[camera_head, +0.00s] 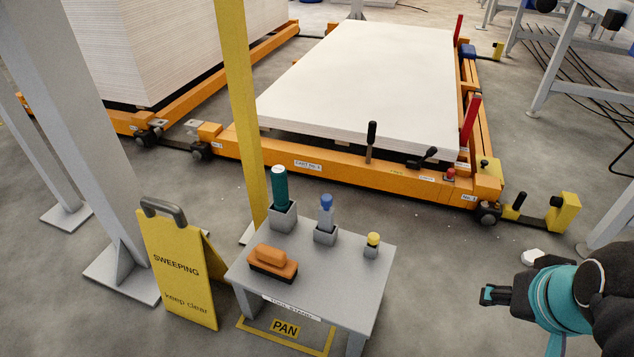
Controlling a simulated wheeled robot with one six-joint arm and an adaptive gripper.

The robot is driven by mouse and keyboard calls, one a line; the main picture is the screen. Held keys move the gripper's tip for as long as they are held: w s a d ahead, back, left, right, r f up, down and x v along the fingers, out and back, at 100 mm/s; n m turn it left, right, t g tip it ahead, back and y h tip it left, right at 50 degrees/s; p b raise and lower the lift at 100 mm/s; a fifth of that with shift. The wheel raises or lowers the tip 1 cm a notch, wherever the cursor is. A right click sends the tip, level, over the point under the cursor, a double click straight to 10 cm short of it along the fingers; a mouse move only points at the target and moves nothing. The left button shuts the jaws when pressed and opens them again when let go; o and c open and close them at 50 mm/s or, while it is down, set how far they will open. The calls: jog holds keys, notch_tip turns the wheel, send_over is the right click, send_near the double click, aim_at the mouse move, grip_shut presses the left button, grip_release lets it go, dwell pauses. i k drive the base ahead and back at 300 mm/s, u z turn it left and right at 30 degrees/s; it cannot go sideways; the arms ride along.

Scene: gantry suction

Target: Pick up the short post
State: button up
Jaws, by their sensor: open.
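The blue-topped post (326,210) stands upright in the middle and is taller. The dark green post (280,187) at the back left is the tallest. My gripper (486,295) is open, at the lower right, to the right of the table and apart from all the posts. It points left, with nothing seen between its fingers.
An orange brush-like block (272,263) lies at the table's front left. A yellow sweeping sign (178,267) stands left of the table, near a yellow upright (236,90). Behind is an orange cart (335,169) with white sheets (365,85). Bare floor separates my gripper from the table.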

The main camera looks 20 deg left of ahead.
aim_at(476, 100)
jog(key=u, duration=1.8)
jog(key=k, duration=0.6)
jog(key=z, duration=0.95)
jog(key=i, duration=0.9)
jog(key=u, duration=0.05)
